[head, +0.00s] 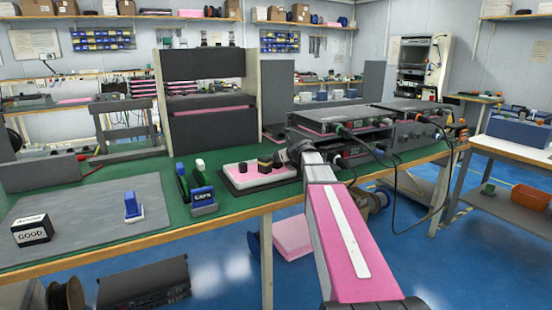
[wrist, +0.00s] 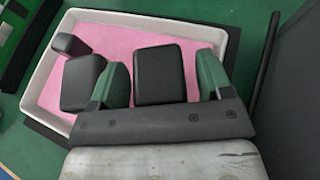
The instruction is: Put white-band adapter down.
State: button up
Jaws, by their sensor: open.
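My gripper (wrist: 162,80) is open, its two green-padded fingers on either side of a black block-shaped adapter (wrist: 160,75), with a narrow gap at each side. The adapter is over the pink lining of a white-rimmed tray (wrist: 246,35); its lower part is hidden, and no white band shows from above. A second black block (wrist: 80,84) is just left of the left finger, and a smaller black piece (wrist: 70,46) is near the tray's left wall. In the head view my gripper (head: 284,158) is at the right end of the tray (head: 232,184), partly hidden by my arm.
Stacked grey units (head: 345,140) with cables stand right of the tray. A blue-and-green CAPS holder (head: 201,199) is to its left. A GOOD block (head: 32,230) and a blue-and-white piece (head: 132,207) sit on the grey mat (head: 80,215), which has free room.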

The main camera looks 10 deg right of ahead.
jog(key=v, duration=1.2)
jog(key=shift+f, duration=0.1)
